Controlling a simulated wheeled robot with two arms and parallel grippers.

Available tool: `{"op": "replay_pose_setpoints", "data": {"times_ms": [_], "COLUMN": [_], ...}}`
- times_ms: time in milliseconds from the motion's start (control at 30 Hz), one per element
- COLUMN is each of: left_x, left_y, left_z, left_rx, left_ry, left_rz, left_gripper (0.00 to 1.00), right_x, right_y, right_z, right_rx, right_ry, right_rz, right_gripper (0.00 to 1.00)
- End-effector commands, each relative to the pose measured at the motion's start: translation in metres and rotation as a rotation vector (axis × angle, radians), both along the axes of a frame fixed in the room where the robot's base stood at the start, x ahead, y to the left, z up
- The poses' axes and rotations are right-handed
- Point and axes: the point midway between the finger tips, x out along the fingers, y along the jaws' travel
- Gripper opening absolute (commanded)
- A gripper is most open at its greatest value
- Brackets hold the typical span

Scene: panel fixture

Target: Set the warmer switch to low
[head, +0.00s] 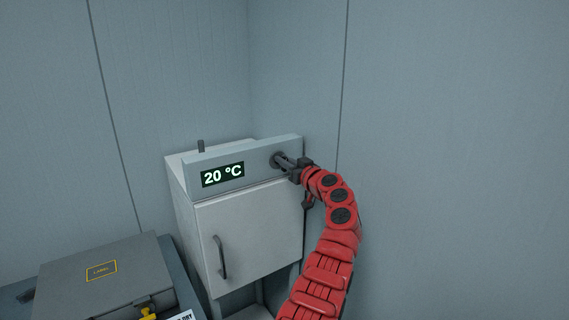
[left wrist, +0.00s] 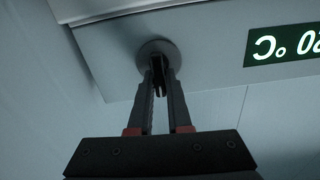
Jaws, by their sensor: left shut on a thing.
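The warmer (head: 250,228) is a pale grey cabinet in the middle of the head view. Its display (head: 223,174) reads 20 °C; it shows upside down in the left wrist view (left wrist: 285,46). A round dark switch knob (head: 277,158) sits on the front panel, right of the display. My left gripper (head: 286,163) is at the knob, its fingers shut on it. In the left wrist view the fingertips (left wrist: 158,72) meet the round base of the knob (left wrist: 157,48). They hide the grip part, so its setting cannot be read. My right gripper is not in view.
The warmer door (head: 250,235) is closed, with a dark vertical handle (head: 220,258). A grey box (head: 100,280) with a yellow-outlined label and a yellow part stands at lower left. Plain walls lie behind; the space right of my arm looks free.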

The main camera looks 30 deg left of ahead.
Motion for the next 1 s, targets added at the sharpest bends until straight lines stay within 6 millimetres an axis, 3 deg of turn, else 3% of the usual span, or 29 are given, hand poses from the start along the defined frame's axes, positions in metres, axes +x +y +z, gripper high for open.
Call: {"op": "replay_pose_setpoints", "data": {"times_ms": [500,1000], "left_x": [0.004,0.008], "left_y": [-0.002,-0.003], "left_z": [-0.005,-0.005], "left_rx": [0.137,0.300], "left_ry": [0.330,0.731], "left_rz": [-0.001,0.000], "left_gripper": [0.00,0.00], "right_x": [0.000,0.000], "right_y": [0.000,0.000], "right_z": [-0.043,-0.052], "right_rx": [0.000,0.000], "right_ry": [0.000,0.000], "right_rz": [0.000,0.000], "right_gripper": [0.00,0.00]}}
